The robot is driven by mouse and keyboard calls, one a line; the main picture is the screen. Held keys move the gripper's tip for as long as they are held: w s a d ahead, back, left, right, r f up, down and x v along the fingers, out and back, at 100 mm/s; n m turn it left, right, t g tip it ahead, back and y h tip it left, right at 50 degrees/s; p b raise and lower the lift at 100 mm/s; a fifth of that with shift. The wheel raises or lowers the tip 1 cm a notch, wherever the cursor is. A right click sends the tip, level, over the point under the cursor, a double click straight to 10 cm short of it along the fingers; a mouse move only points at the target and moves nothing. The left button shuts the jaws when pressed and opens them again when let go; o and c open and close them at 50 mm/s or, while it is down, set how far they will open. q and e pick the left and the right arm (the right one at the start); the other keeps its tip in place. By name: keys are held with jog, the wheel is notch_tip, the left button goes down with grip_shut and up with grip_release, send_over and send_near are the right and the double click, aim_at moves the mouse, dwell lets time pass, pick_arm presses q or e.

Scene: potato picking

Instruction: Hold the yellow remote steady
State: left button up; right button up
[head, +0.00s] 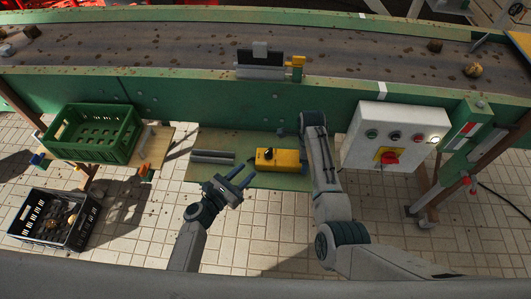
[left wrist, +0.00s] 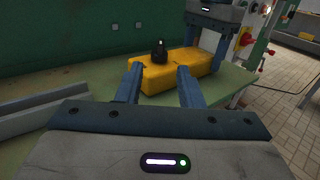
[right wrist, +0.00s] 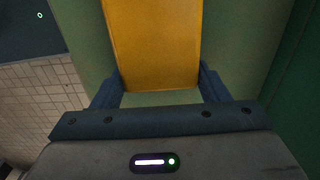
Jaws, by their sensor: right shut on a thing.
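The yellow remote (head: 278,159) with a black knob lies on a green shelf (head: 215,175) below the conveyor. My right gripper is shut on the remote's right end; in the right wrist view its fingers (right wrist: 160,76) flank the yellow body (right wrist: 152,40). It also shows in the left wrist view (left wrist: 207,38), but my arm mostly hides it in the head view. My left gripper (head: 244,176) is open and empty, in front and to the left of the remote. In the left wrist view its fingers (left wrist: 158,72) point toward the remote (left wrist: 175,72) and its knob.
Grey bars (head: 213,157) lie on the shelf left of the remote. A white control box (head: 395,130) with a red button stands to the right. A green crate (head: 95,133) and a black crate (head: 54,218) are at the left. The conveyor (head: 200,45) runs behind.

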aim_at(265, 154)
pick_arm(q)
jog(key=x, duration=1)
jog(key=shift+w+d, duration=0.3)
grip_shut()
